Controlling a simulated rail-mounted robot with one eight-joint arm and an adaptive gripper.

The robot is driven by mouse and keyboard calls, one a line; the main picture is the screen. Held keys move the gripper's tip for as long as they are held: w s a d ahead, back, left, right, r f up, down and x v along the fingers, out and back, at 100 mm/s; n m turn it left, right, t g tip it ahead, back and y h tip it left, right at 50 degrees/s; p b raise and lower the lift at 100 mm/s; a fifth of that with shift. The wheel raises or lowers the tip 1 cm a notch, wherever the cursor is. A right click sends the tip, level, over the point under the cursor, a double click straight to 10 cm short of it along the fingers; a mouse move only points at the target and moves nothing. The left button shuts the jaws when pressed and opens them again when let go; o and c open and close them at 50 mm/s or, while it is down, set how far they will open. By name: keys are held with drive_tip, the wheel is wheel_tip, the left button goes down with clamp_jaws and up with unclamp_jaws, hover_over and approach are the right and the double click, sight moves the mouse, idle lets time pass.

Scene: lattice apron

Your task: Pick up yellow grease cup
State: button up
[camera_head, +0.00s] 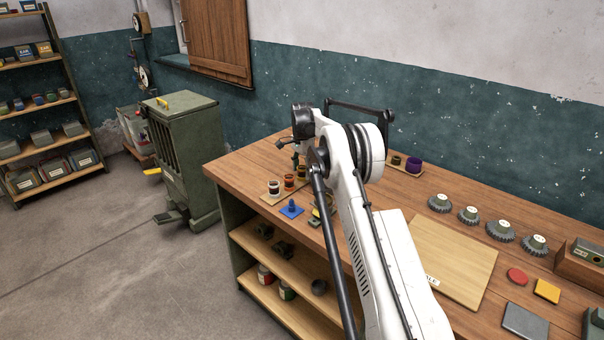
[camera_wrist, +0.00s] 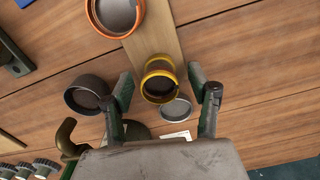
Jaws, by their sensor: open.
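The yellow grease cup (camera_wrist: 158,65) is a short round cup with a yellow rim and a dark inside. In the wrist view it stands at the near end of a narrow wooden strip. My gripper (camera_wrist: 161,84) is open, with one finger on each side of the cup and a visible gap on both sides. I cannot tell how far the fingertips are above the tabletop. In the head view my gripper (camera_head: 296,158) is small and partly hidden by my arm, above a row of small cups. The yellow cup is hard to make out there.
In the wrist view an orange-rimmed cup (camera_wrist: 116,14) stands farther along the strip. A dark cup (camera_wrist: 73,98) is close outside the left finger. A grey disc (camera_wrist: 176,110) lies near the yellow cup. A blue piece (camera_head: 291,208) and several gears (camera_head: 468,215) are on the bench.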

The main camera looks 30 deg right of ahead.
drive_tip(key=c, duration=1.3)
drive_tip(key=shift+o, duration=0.2)
drive_tip(key=shift+r, duration=0.1)
